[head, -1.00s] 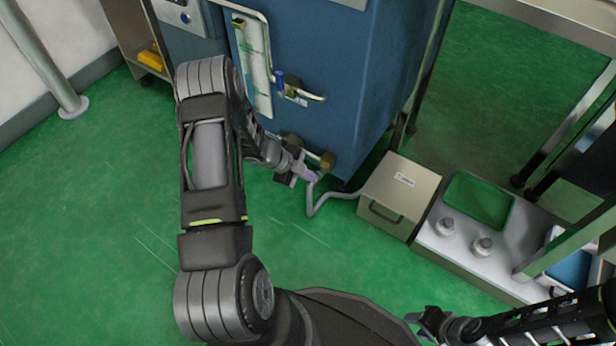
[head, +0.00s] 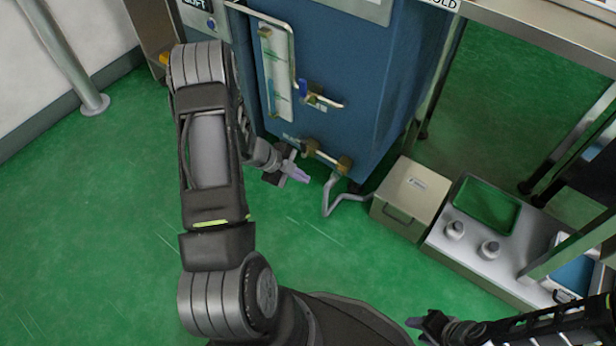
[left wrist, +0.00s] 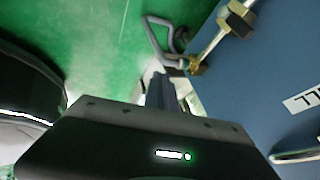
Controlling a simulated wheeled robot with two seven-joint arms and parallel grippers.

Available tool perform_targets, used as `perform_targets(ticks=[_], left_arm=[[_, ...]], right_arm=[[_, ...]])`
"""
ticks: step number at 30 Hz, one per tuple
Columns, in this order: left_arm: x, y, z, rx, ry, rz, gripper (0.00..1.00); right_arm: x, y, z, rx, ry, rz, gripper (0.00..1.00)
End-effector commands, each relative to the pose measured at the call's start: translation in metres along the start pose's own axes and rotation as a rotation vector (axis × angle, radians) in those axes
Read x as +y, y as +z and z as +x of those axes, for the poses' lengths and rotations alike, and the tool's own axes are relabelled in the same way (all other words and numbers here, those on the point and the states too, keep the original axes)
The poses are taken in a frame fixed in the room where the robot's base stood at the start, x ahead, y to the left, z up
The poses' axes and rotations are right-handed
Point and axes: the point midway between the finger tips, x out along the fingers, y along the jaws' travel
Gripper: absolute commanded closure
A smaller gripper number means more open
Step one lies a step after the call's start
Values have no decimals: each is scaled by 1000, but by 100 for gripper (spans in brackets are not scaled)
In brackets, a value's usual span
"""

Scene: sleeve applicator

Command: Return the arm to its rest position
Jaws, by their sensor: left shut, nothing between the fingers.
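My left gripper (head: 299,174), with pale lilac fingers, is shut and empty in the head view. It is just left of the lower front of the blue cabinet (head: 345,85), apart from the grey bent pipe (head: 333,200) below the brass fitting (head: 344,164). My left arm reaches up and then bends toward the cabinet. In the left wrist view, the closed fingers (left wrist: 165,92) point toward the green floor, with the pipe (left wrist: 158,40) and brass fitting (left wrist: 196,65) beyond. My right gripper (head: 424,325) is low in the head view, dark and small; its jaw state is unclear.
A beige box (head: 411,195) stands right of the pipe. Beside it, a metal bench (head: 470,236) holds a green tray (head: 487,182) and two white-topped knobs. A sight-gauge tube and blue-handled valve (head: 304,90) project from the cabinet. Green floor on the left is clear.

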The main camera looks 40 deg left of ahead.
Motion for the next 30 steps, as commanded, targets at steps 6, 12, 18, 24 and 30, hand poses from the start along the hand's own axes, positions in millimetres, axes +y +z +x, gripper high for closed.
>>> perform_targets(ticks=[6, 12, 18, 24, 30], left_arm=[[1, 0, -1, 0, 1, 0, 100], [1, 0, -1, 0, 1, 0, 100], [1, 0, -1, 0, 1, -3, 100], [-4, 8, 0, -39, -41, -153, 100], [5, -8, 19, -79, -129, -598, 100]], right_arm=[[0, 0, 0, -1, 0, 0, 64], [0, 0, 0, 0, 0, 0, 64], [0, 0, 0, 0, 0, 0, 64], [0, 0, 0, 0, 0, 0, 64], [0, 0, 0, 0, 0, 0, 64]])
